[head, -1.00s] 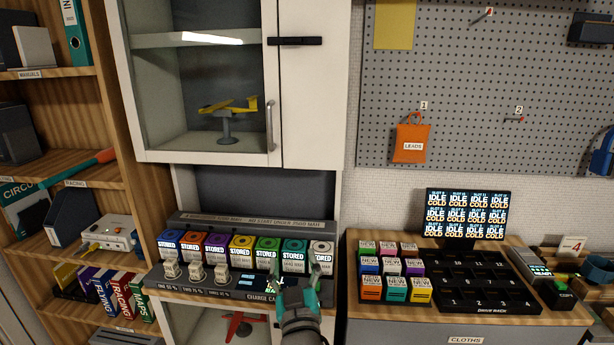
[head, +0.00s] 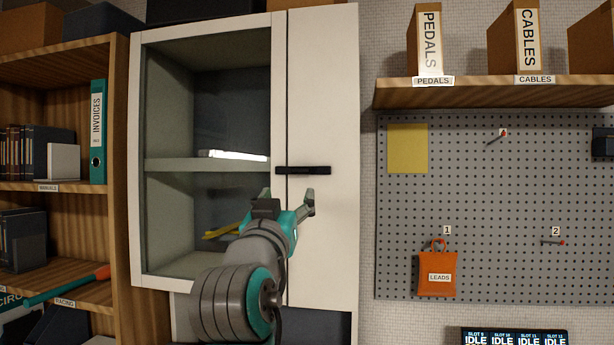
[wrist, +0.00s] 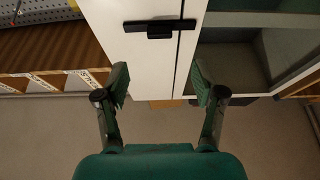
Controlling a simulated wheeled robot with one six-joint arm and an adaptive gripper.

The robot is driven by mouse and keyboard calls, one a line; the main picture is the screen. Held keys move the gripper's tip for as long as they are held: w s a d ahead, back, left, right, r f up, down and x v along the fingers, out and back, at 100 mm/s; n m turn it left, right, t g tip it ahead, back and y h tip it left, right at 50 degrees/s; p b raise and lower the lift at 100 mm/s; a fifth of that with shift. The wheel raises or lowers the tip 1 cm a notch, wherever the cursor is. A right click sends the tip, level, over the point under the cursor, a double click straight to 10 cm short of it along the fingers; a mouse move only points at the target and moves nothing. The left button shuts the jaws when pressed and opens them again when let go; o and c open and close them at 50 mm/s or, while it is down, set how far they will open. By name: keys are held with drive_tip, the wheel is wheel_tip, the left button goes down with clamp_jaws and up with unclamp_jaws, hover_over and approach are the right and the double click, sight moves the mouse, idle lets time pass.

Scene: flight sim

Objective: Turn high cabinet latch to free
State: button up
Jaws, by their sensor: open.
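The latch (head: 303,170) is a black horizontal bar on the high white cabinet (head: 325,240). It lies across the seam between the glazed door's frame and the plain white panel on its right. The wrist view also shows the latch (wrist: 160,28), with a small raised block at its middle. My gripper (head: 287,203) is in front of the cabinet, just below the latch in the head view. Its two fingers are spread, with nothing between them (wrist: 160,82). The fingers look apart from the latch. My arm hides the lower part of the glazed door.
A wooden bookshelf (head: 119,200) stands left of the cabinet. To the right are a pegboard (head: 490,215) with an orange bag (head: 437,273) and a wooden shelf (head: 470,93) with boxes. The space before the white panel looks clear.

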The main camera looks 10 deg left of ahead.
sight(300, 172)
drive_tip(key=x, duration=1.1)
drive_tip(key=shift+s, duration=0.1)
drive_tip(key=c, duration=1.1)
